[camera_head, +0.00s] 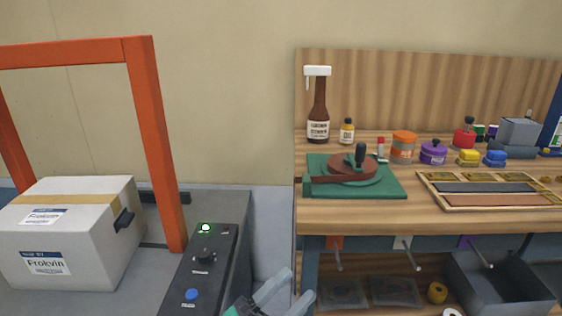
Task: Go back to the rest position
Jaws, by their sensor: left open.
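My left gripper (286,291) shows at the bottom edge, just right of the dark control box. Its two grey fingers are apart and nothing is visible between them. Most of its arm is below the picture. My right gripper does not show.
A dark control box (215,262) with a lit green button stands beside my left gripper. A white carton (75,237) sits under an orange frame (152,140) at the left.

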